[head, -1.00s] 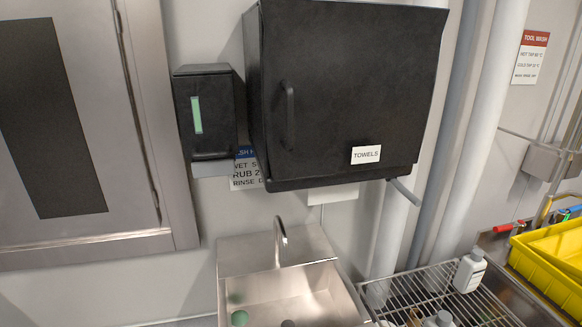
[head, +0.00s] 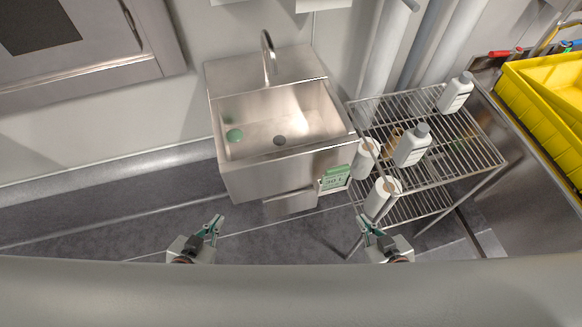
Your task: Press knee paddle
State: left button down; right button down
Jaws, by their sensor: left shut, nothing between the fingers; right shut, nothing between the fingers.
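A steel hand-wash sink (head: 290,153) with a curved tap (head: 268,55) is fixed to the wall at upper middle. A flat metal paddle (head: 290,202) sticks out below its front face; this looks like the knee paddle. My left gripper (head: 214,226) is shut and empty, below and left of the sink. My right gripper (head: 362,223) is shut and empty, below and right of the paddle. Both are apart from the paddle. A green-and-white card (head: 335,179) is at the sink's lower right front.
A wire rack (head: 476,141) to the right holds white bottles (head: 412,146) and paper rolls (head: 382,197), close to my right gripper. A yellow crate (head: 545,105) sits at far right. Grey floor (head: 120,215) left of the sink is clear.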

aim_at(289, 204)
jog(key=k+l, duration=0.75)
jog(key=l, duration=0.25)
